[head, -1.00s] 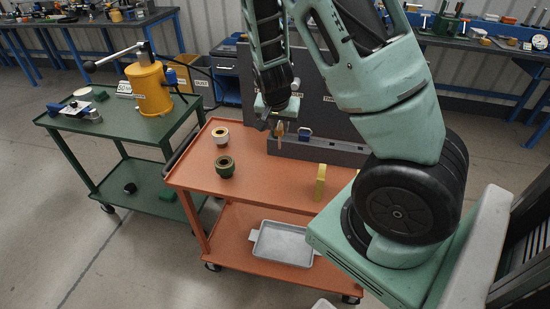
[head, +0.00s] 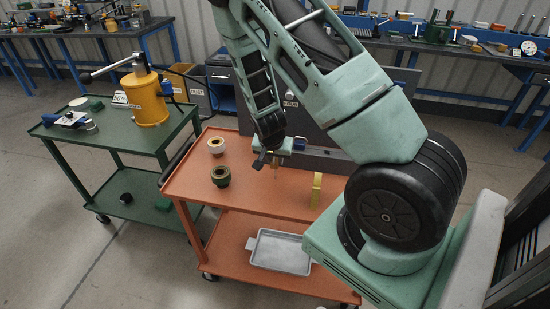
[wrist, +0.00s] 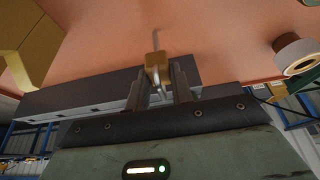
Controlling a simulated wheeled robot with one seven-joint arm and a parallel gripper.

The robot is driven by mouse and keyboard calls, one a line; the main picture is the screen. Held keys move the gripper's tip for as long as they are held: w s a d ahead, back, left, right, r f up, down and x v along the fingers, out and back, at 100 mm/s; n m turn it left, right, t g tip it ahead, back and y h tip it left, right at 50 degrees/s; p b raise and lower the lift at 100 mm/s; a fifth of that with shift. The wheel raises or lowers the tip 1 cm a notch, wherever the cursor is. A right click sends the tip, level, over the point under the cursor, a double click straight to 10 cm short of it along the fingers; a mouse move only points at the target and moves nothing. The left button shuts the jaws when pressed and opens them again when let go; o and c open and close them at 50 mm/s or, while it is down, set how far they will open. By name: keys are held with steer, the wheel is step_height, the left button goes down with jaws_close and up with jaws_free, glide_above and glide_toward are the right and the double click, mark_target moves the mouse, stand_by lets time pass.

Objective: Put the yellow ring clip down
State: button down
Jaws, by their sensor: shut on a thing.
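My gripper (head: 272,157) is over the back part of the orange cart's top (head: 258,198). It is shut on the yellow ring clip (wrist: 154,62), a small brass-yellow block with a thin grey metal piece, held between the two dark fingers in the wrist view. In the head view the clip (head: 275,170) is small and hangs below the gripper. I cannot tell whether its tip touches the cart top.
A yellow upright piece (head: 317,190) stands to the right on the cart. A pale ring (head: 216,147) and a dark green ring (head: 221,176) stand to the left. A dark panel (head: 310,115) rises behind. The cart top's front middle is clear. A grey tray (head: 280,251) lies on the lower shelf.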

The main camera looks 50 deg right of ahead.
steer(key=shift+f, duration=0.15)
steer(key=c, duration=1.2)
jaws_free()
steer(key=shift+r, duration=0.25)
steer(key=v, duration=1.2)
steer(key=s+a+r+n+y, duration=0.2)
steer(key=a+n, duration=0.2)
steer(key=a, duration=0.5)
steer(key=s+a+r+n+y, duration=0.1)
steer(key=a+r+n+y, duration=0.15)
steer(key=a, duration=0.75)
steer(key=s+a+r+n+g, duration=0.1)
steer(key=s+a+r+n, duration=0.2)
steer(key=s+a+n, duration=0.3)
steer(key=s+a+r+n+g, duration=0.1)
steer(key=s+a+r+n, duration=0.3)
steer(key=s, duration=0.6)
steer(key=a+n, duration=0.2)
steer(key=n, duration=0.1)
steer(key=shift+a+r, duration=0.15)
steer(key=shift+r, duration=0.05)
